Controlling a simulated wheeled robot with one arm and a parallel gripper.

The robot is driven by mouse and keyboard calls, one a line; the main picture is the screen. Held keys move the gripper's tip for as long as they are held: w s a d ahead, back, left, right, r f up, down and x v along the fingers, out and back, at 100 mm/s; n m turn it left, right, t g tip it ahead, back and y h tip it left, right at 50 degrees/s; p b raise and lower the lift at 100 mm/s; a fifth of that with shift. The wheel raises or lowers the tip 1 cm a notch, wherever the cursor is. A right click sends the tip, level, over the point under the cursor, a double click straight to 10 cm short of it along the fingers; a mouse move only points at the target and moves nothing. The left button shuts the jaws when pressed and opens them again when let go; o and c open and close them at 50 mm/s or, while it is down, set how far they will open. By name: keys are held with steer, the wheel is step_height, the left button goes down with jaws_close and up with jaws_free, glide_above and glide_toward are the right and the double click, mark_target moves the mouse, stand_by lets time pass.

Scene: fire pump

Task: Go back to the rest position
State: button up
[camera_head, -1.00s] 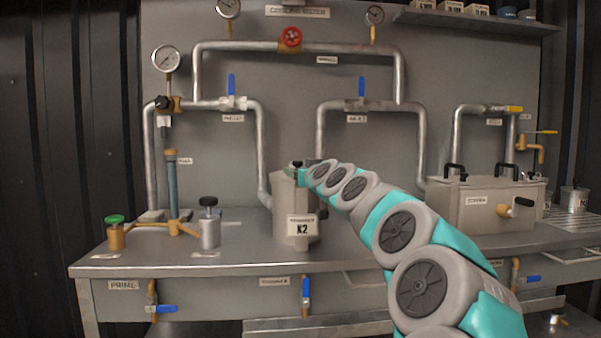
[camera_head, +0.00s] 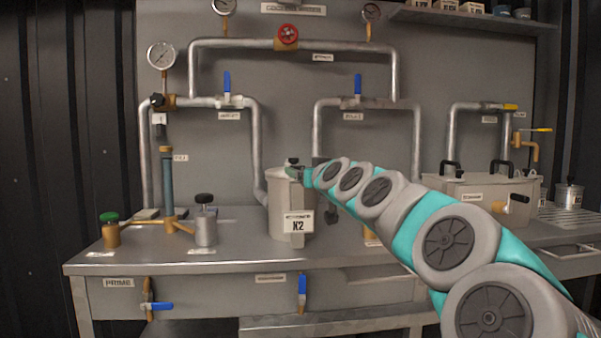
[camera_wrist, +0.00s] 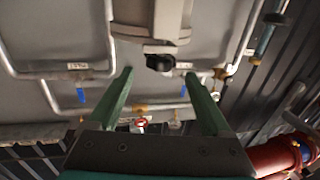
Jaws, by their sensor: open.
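My gripper (camera_wrist: 158,84) is open in the wrist view, with nothing between its two green fingers. The grey canister labelled N2 (camera_head: 290,204) stands upright on the steel bench (camera_head: 235,250). The canister also shows in the wrist view (camera_wrist: 148,17), with a black knob (camera_wrist: 160,62) just beyond the fingertips. In the head view my arm reaches in from the lower right, and its end (camera_head: 303,174) lies beside the canister's top in the picture. The fingers are too small there to make out, and I cannot tell whether they touch the canister.
Pipes with blue-handled valves (camera_head: 227,84) and a red handwheel (camera_head: 288,35) line the back panel. A grey box (camera_head: 470,200) stands right.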

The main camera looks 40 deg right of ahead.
steer(key=shift+s+a, duration=0.2)
steer(key=shift+s, duration=0.3)
steer(key=w+a+f+n+g+y, duration=0.1)
steer(key=a+f+n+g+y, duration=0.15)
steer(key=a+f, duration=0.6)
steer(key=a+f+n+g+y, duration=0.15)
steer(key=a+f+y, duration=0.25)
steer(key=a, duration=0.9)
steer(key=s+a+f+n+g+y, duration=0.1)
steer(key=s+a+f+g, duration=0.1)
steer(key=s+a+f, duration=0.3)
steer(key=s+a+f+g+y, duration=0.1)
steer(key=s+a+f+g, duration=0.1)
steer(key=a+f, duration=0.45)
steer(key=s+a+f+g, duration=0.4)
steer(key=s+f+g, duration=0.1)
steer(key=s+f, duration=0.7)
steer(key=s+f+g+h, duration=0.1)
steer(key=s+f+g, duration=0.2)
steer(key=s, duration=0.6)
steer(key=s+d+f+m+g+h, duration=0.1)
steer(key=s+f+g, duration=0.1)
steer(key=s, duration=0.7)
steer(key=shift+s+d+f+g, duration=0.15)
steer(key=shift+f+g, duration=0.25)
steer(key=shift+f, duration=0.2)
